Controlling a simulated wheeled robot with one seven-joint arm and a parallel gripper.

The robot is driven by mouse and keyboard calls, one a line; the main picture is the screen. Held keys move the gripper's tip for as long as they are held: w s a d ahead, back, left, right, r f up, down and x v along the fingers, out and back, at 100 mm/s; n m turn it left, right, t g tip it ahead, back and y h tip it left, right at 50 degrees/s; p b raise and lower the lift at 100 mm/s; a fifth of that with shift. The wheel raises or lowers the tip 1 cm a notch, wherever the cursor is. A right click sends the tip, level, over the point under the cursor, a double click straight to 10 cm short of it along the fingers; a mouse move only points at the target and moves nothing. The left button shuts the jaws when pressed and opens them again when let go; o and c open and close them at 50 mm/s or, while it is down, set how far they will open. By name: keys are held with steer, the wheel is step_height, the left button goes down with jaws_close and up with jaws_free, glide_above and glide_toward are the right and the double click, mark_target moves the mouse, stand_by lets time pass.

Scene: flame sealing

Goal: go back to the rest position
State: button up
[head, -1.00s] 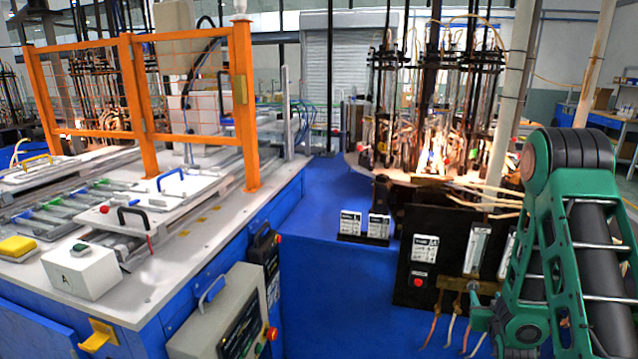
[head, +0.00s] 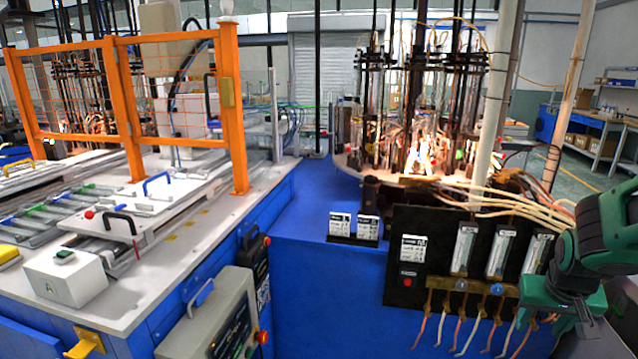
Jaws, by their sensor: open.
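My green and dark arm reaches in from the right edge in the head view. My gripper (head: 558,318) is at its lower end, low at the right, in front of the lower right part of the black flow-meter panel. The jaws are open and I see nothing held between them. Part of the panel's right side is hidden behind my arm.
A flame-sealing carousel (head: 430,165) glows behind the panel. Two small labelled cards (head: 341,226) stand on the blue surface (head: 310,200). At left are an orange guard frame (head: 238,120), a white box marked A (head: 65,283) and a grey control box (head: 205,325).

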steer(key=s+a+r+m+g+y, duration=0.1)
steer(key=s+a+r+g+y, duration=0.2)
steer(key=s, duration=0.6)
steer(key=s+a+r+g, duration=0.1)
steer(key=s+a+r, duration=0.2)
steer(key=s+a, duration=0.35)
steer(key=n+t+h, duration=0.3)
steer(key=n+t, duration=0.1)
steer(key=t, duration=0.6)
glide_toward(461, 287)
steer(key=shift+s+a+f+m+t+h, duration=0.65)
steer(key=shift+f+m+t+h, duration=1.15)
steer(key=shift+f+t, duration=1.6)
steer(key=x, duration=1)
steer(key=shift+d+r, duration=0.1)
steer(key=shift+r, duration=0.25)
steer(key=shift+c, duration=0.7)
steer(key=c, duration=0.9)
